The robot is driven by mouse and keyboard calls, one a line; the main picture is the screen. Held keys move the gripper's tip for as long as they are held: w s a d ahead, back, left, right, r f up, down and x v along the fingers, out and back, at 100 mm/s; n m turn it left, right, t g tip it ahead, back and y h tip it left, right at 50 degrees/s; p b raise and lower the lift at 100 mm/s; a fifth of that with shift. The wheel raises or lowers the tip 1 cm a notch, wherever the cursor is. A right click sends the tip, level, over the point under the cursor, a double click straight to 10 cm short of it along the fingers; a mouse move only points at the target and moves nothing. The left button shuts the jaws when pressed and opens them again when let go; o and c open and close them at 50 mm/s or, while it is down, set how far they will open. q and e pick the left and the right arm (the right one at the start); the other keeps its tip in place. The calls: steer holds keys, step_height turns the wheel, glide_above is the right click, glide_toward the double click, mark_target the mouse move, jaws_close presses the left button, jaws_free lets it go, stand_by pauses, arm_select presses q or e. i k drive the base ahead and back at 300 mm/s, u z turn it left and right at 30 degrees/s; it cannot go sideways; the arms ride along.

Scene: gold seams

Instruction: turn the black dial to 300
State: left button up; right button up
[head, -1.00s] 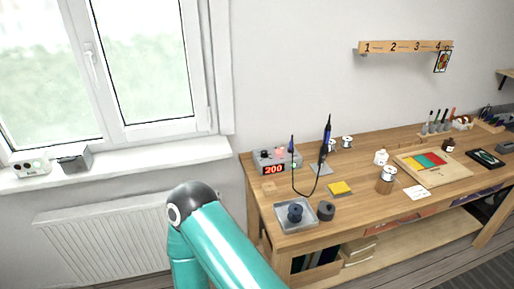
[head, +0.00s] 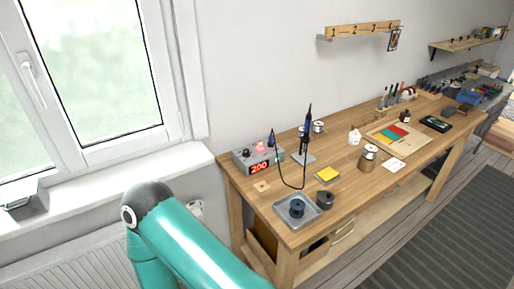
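The grey soldering station (head: 243,162) stands at the left end of the wooden workbench, close to the wall. Its red display (head: 259,168) reads 200. A small dark knob (head: 247,153), which looks like the black dial, sits on the station; its pointer is too small to read. A pinkish-red part sits beside it. A teal arm link of mine (head: 195,245) with a dark joint fills the lower left, in front of the bench. Neither of my grippers is in view.
The soldering iron (head: 308,125) stands upright in its holder, with a black cable looping over the bench. A metal tray (head: 281,215) with a dark spool, a dark pot (head: 325,200) and a yellow sponge (head: 327,175) lie in front. The windowsill (head: 110,186) is left.

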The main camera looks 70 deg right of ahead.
mark_target(246, 153)
steer(key=z, duration=3.55)
steer(key=k, duration=0.1)
steer(key=u, duration=2.3)
